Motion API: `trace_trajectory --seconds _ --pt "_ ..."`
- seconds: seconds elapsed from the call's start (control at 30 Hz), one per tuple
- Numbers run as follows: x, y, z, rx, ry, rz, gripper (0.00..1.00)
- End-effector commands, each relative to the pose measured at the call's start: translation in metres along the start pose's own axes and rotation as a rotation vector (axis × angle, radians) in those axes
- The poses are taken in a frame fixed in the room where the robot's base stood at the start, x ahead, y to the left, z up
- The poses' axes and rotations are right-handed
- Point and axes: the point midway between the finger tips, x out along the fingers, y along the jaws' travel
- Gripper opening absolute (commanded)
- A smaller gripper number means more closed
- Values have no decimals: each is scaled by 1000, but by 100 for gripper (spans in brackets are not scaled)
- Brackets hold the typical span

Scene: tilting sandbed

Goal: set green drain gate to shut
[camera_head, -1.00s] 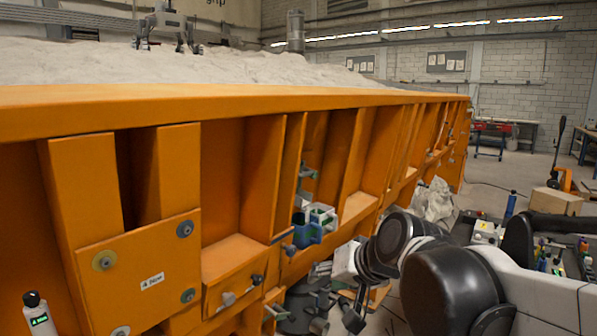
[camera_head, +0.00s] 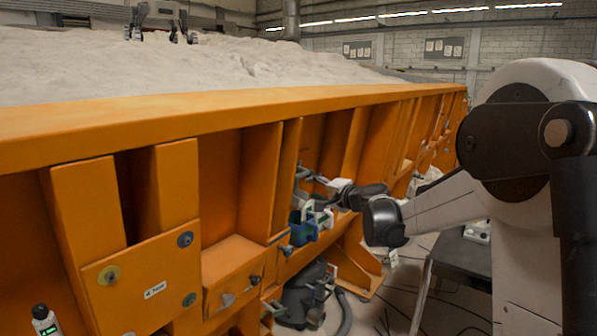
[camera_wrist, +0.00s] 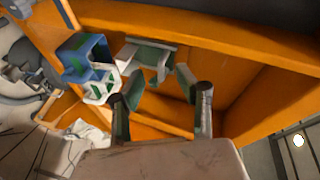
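A pale plate with green faces and a short green tab (camera_wrist: 152,57), apparently the green drain gate, sits against the orange bed wall in the wrist view. My gripper (camera_wrist: 160,84) is open, its two fingertips on either side of the tab with gaps showing; contact cannot be told. A blue holder (camera_wrist: 86,54) and a white angular part with green inside (camera_wrist: 100,88) are left of the fingers. In the head view, my gripper (camera_head: 328,186) reaches to the bed side just above the blue holder (camera_head: 303,230). The gate's setting cannot be read.
The orange bed wall (camera_head: 130,110) has upright ribs close around my gripper, and sand (camera_head: 130,70) fills its top. A dark vacuum-like machine (camera_head: 303,297) stands below on the floor. A dark table (camera_head: 462,256) stands to the right under my arm.

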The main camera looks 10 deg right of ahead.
Motion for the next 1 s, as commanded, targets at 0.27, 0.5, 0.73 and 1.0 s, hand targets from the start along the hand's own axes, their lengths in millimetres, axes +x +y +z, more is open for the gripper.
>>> trace_trajectory --seconds 0.27,0.5,0.73,1.0 --pt "40 20 -56 167 72 -108 33" --pt "51 29 -71 217 93 -139 33" --pt "77 25 -73 218 91 -139 33" --pt "126 18 -78 217 91 -139 33"
